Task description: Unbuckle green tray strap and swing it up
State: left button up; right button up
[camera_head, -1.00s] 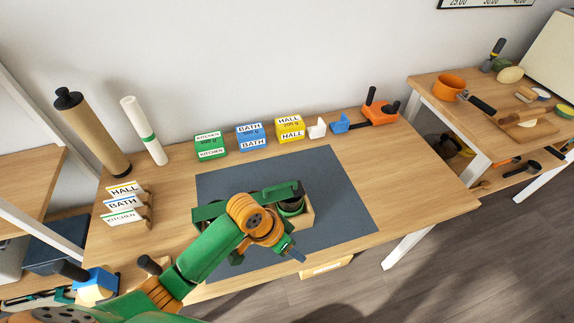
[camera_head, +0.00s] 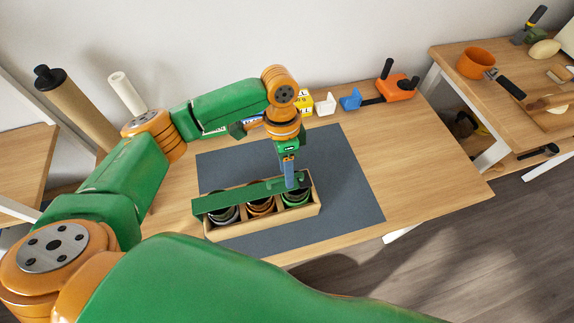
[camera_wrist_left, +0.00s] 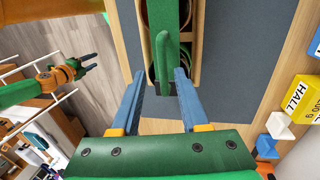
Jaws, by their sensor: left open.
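A shallow wooden tray (camera_head: 262,228) sits on the dark mat, with three round rolls or jars in its compartments. The green strap (camera_head: 235,197) lies flat along its top. In the left wrist view the strap (camera_wrist_left: 163,15) runs away from me and has a raised green bar (camera_wrist_left: 160,55) near its closer end. My left gripper (camera_head: 290,183) points down at the strap's right end. In the left wrist view its blue fingers (camera_wrist_left: 160,82) are apart, one on each side of the bar's line; contact is unclear. My right gripper (camera_wrist_left: 90,62) shows small, with its dark fingers apart.
The dark mat (camera_head: 345,185) is bare right of the tray. A blue block (camera_head: 350,99) and an orange tool (camera_head: 394,89) stand at the back. A brown roll (camera_head: 75,112) stands back left. My left arm hides much of the left and back.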

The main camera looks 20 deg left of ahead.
pick_arm(q)
jog(key=shift+w+f, duration=0.25)
jog(key=shift+s, duration=0.1)
grip_shut()
dwell(1.1)
